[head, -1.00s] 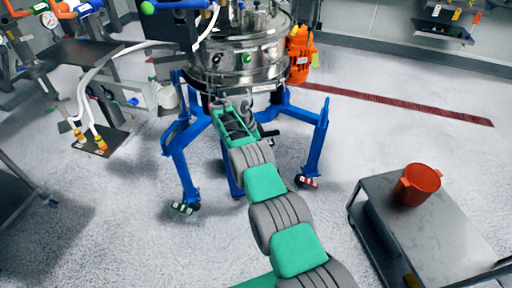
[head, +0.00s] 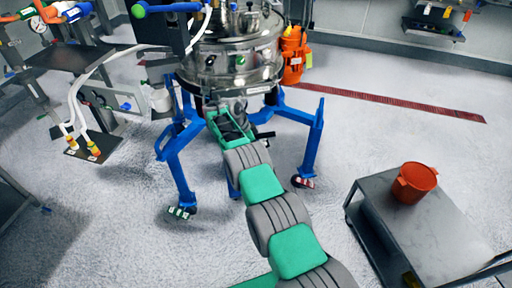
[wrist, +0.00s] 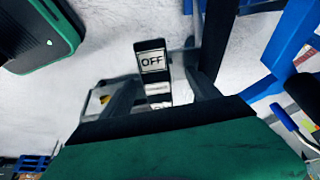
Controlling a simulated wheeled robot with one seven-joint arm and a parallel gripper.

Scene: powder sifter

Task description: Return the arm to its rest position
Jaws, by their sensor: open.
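My arm stretches from the bottom of the head view up to the steel sifter (head: 238,62) on its blue legged frame (head: 178,150). My gripper shows in the wrist view (wrist: 163,90) with two dark fingers spread apart and nothing clearly held between them. Beyond the fingers is a dark switch panel with a white OFF label (wrist: 152,61) and further labels below it. I cannot tell whether the fingers touch the panel. In the head view the fingers are hidden under the sifter's body.
A grey cart (head: 440,238) with a red pot (head: 414,182) stands at the right. An orange motor (head: 294,55) is on the sifter's right side. Hoses and a bench (head: 72,62) are at the left. The floor between frame and cart is clear.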

